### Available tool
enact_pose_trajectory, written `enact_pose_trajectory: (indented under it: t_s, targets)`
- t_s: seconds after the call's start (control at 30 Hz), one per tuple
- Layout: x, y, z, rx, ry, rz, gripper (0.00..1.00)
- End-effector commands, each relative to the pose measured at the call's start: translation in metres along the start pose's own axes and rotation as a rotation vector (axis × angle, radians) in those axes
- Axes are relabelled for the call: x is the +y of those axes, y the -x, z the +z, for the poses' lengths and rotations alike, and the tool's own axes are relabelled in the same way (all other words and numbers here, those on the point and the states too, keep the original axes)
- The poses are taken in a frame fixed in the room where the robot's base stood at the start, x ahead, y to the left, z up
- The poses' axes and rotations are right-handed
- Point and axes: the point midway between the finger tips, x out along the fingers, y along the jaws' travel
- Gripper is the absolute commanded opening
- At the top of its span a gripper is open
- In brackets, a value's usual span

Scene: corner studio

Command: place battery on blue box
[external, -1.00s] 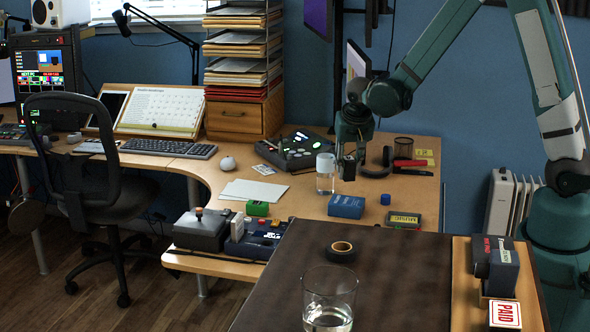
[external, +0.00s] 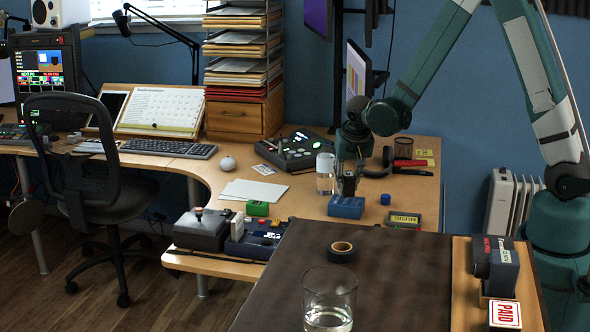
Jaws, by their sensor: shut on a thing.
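The blue box (external: 346,208) lies on the wooden desk, right of the clear bottle. My gripper (external: 349,176) is above the box, pointing down, shut on a small dark battery (external: 348,187). The battery looks upright, its lower end at the box's top face. I cannot tell whether it touches the box. The fingers hide part of the battery.
A clear bottle (external: 325,174) stands close left of my gripper. A blue cap-like cylinder (external: 385,199) and a dark cassette-like case (external: 404,219) are to the right. The brown table (external: 400,270) in front holds a glass (external: 329,300) and a tape roll (external: 341,252).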

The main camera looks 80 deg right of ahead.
Motion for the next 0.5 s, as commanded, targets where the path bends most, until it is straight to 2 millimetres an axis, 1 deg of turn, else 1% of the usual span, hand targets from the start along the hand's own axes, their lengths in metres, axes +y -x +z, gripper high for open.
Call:
enact_pose_trajectory:
  t_s: [0.03,0.2,0.5]
  targets:
    - [-0.001,-0.006,0.002,0.0,0.0,0.0,0.06]
    - [0.0,-0.017,0.007,0.0,0.0,0.0,0.06]
    - [0.0,-0.018,0.007,0.0,0.0,0.0,0.06]
